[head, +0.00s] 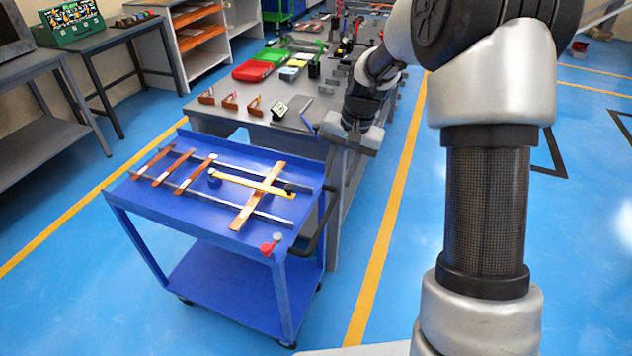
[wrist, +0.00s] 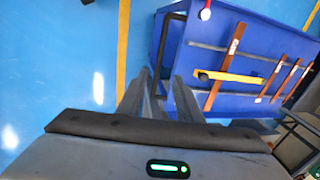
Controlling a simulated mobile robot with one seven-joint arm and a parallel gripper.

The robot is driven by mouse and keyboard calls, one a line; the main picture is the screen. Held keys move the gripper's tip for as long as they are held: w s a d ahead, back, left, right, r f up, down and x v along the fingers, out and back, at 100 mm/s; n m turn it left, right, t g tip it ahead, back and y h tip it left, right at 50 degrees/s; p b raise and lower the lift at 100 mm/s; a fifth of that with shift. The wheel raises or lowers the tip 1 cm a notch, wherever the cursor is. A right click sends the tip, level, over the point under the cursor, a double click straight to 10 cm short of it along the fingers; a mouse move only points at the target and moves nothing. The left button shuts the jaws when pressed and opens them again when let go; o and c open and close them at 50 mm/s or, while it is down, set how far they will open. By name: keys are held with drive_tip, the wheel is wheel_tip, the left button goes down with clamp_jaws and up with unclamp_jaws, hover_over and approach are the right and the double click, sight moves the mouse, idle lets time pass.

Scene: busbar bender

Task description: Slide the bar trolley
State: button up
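The bar trolley (head: 285,285) is a blue two-shelf cart in front of the long workbench. Its dark handle (head: 322,222) is on the right side. Copper and yellow bars lie on its top tray, across two grey rails. In the wrist view the trolley (wrist: 262,20) fills the upper right, and its handle (wrist: 162,38) runs down towards my fingertips. My gripper (wrist: 160,82) shows two separated fingers, apart from each other. I cannot tell whether the handle lies between them or beyond them. In the head view my wrist is above the bench's near right corner, and the fingertips are hidden.
The workbench (head: 335,148) behind the trolley carries red and green trays (head: 253,70), copper pieces and tools. A grey table (head: 40,135) and shelves stand at the left. Blue floor with yellow lines is clear left of the trolley and in front of it.

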sight(322, 224)
drive_tip(key=a+f, duration=0.1)
drive_tip(key=f, duration=0.5)
drive_tip(key=w+a+f+b, duration=0.1)
drive_tip(key=f, duration=0.6)
drive_tip(key=w+a+f, duration=0.1)
drive_tip(key=f, duration=0.6)
drive_tip(key=shift+w+a, duration=0.1)
drive_tip(key=shift+w, duration=0.15)
clamp_jaws()
